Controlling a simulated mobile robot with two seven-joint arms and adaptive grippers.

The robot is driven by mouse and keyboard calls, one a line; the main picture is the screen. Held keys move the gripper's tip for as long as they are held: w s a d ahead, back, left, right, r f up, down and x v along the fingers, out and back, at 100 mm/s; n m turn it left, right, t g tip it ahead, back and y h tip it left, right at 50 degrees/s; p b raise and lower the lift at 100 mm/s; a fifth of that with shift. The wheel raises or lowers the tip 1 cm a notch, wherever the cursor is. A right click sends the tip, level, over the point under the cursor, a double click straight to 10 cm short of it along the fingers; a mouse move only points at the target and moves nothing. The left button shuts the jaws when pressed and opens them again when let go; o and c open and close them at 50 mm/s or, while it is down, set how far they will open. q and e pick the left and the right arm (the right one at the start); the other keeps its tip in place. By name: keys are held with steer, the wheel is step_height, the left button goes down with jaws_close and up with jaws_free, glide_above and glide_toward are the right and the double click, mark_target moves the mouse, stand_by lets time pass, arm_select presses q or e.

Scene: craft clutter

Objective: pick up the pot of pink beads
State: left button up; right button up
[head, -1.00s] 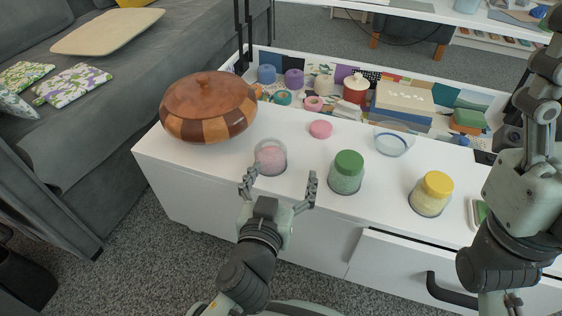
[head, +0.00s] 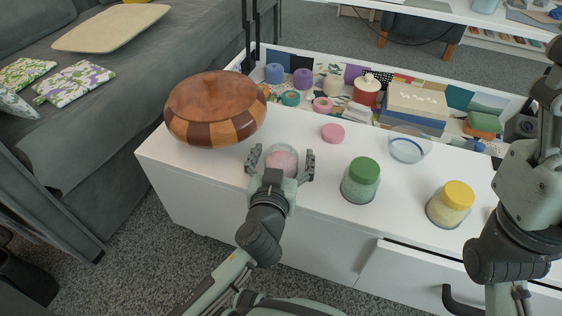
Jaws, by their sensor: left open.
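The pot of pink beads (head: 284,158) is a clear, lidless jar standing on the white cabinet top (head: 318,187) near its front edge. My left gripper (head: 281,161) is open, with one finger on each side of the pot; I cannot tell whether either finger touches it. The gripper's palm hides the pot's lower front. A pink lid (head: 333,133) lies flat on the cabinet behind the pot, to its right. My right arm stands at the right edge of the view; its fingers cannot be made out clearly.
A green-lidded jar (head: 360,180), a yellow-lidded jar (head: 450,204) and an empty glass dish (head: 408,148) stand to the right. A craft tray (head: 487,92) with many items lies behind.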

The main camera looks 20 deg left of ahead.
arm_select(q)
steer(key=shift+w+a+f, duration=0.1)
steer(key=shift+w, duration=0.4)
steer(key=c, duration=1.5)
